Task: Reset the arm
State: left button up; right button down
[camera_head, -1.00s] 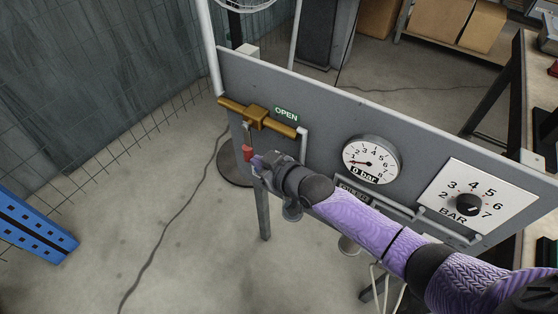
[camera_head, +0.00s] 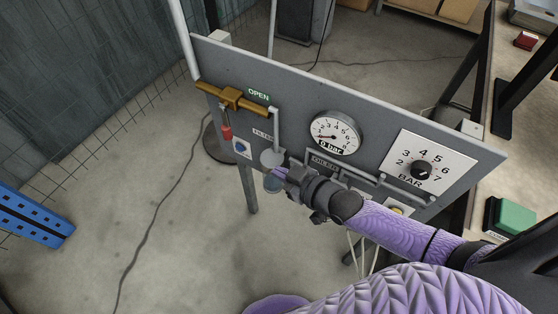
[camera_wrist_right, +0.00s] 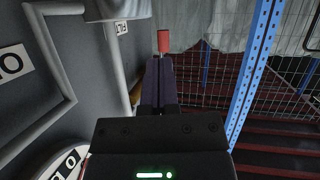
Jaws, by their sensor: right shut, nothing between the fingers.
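My right arm, in a purple sleeve, reaches in from the lower right in the head view. Its gripper (camera_head: 278,174) is shut and empty in front of the grey panel (camera_head: 290,90), to the right of and below the red-tipped lever (camera_head: 226,132) and apart from it. The lever hangs down under a brass valve (camera_head: 232,98), beside a green OPEN sign. In the right wrist view the shut fingers (camera_wrist_right: 158,82) point forward, and the lever's red tip (camera_wrist_right: 163,41) shows beyond them. My left gripper is not in view.
The panel also bears a round gauge (camera_head: 334,133) reading about 0 bar, a BAR dial (camera_head: 422,169) and grey pipes. A bench with a green-topped box (camera_head: 514,217) stands at the right. A blue rack post (camera_head: 33,218) is at the left.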

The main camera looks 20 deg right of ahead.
jog(key=s+a+g+h, duration=0.1)
jog(key=s+a+g, duration=0.35)
jog(key=s, duration=0.35)
jog(key=s+d+r+m+g+h, duration=0.2)
jog(key=s+d+g, duration=0.1)
jog(key=s, duration=0.3)
jog(key=s+d+r+m+g+h, duration=0.1)
jog(key=s+d+m+g+h, duration=0.15)
jog(key=s, duration=0.45)
jog(key=s+f+g, duration=0.1)
jog(key=s+f, duration=0.2)
jog(key=f, duration=1.3)
jog(key=s+d+f+g, duration=0.1)
jog(key=s+d+f, duration=0.2)
jog(key=s+f, duration=0.2)
jog(key=s+d+f+n+g+h+p, duration=0.1)
jog(key=s+d+f, duration=0.2)
jog(key=s, duration=0.7)
jog(key=shift+s+d+f, duration=0.15)
jog(key=shift+s+f, duration=0.25)
jog(key=shift+f, duration=0.55)
